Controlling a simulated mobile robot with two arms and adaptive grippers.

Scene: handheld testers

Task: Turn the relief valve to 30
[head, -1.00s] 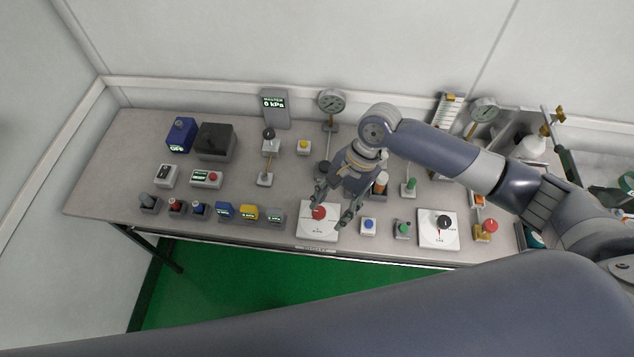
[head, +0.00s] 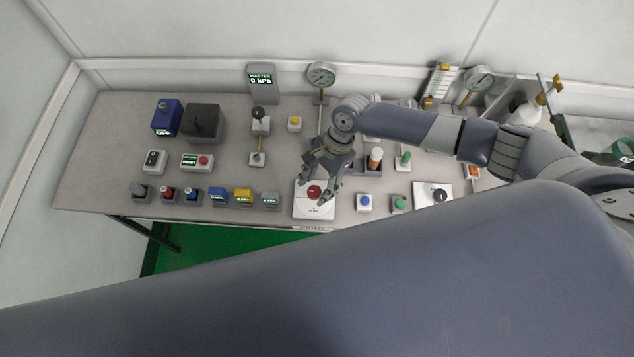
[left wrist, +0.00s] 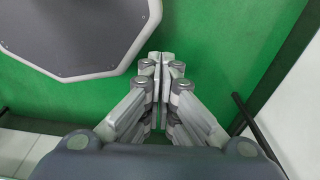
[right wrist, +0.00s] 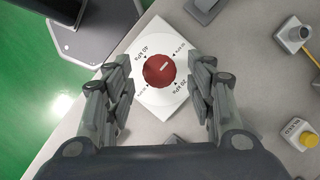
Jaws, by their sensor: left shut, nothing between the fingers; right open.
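The relief valve looks to be the red round knob (head: 314,192) on a white dial plate (head: 301,212) at the table's front edge. In the right wrist view the knob (right wrist: 158,73) carries a short pale mark, and kPa labels, including 20 and 40, ring it on the plate (right wrist: 152,36). My right gripper (head: 313,194) is open above the plate, its fingers on either side of the knob; the right wrist view shows gaps at both sides (right wrist: 163,77). My left gripper (left wrist: 161,62) is shut and empty over the green floor, out of the head view.
A master display (head: 261,79) reads 0 kPa at the back. A blue button (head: 364,202) and a green knob (head: 399,203) stand right of the plate; several small testers, including a yellow one (head: 243,197), stand left. A black-knobbed dial plate (head: 423,190) is further right.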

